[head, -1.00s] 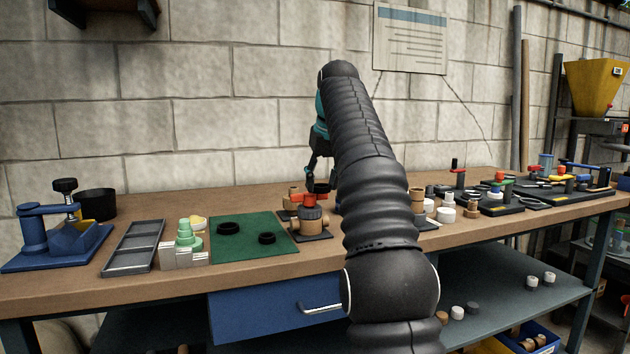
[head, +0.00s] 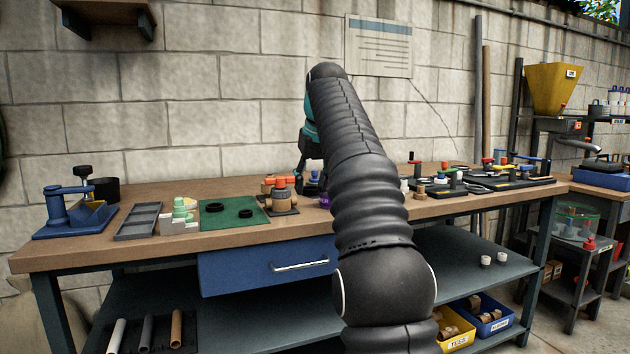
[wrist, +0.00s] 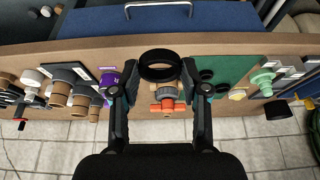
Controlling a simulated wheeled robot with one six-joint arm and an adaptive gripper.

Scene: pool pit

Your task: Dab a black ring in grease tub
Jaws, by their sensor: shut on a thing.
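My gripper (wrist: 160,82) is shut on a black ring (wrist: 160,65), held between its fingertips in the wrist view. In the head view my gripper (head: 310,185) is small and partly hidden by my arm. Two other black rings (head: 215,207) (head: 246,213) lie on the green mat (head: 228,224); they also show in the wrist view (wrist: 207,74). A small yellow-topped round dish (head: 191,202), perhaps the grease tub, stands beside the stacked green pieces; it also shows in the wrist view (wrist: 238,94). The held ring is apart from it.
A valve with an orange-red handle (head: 281,185) stands beside the mat. A purple can (wrist: 108,80) stands near my gripper. A grey tray (head: 138,221) and blue vise (head: 72,220) are at the left. Fittings crowd the bench's right side. The bench front edge is mostly clear.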

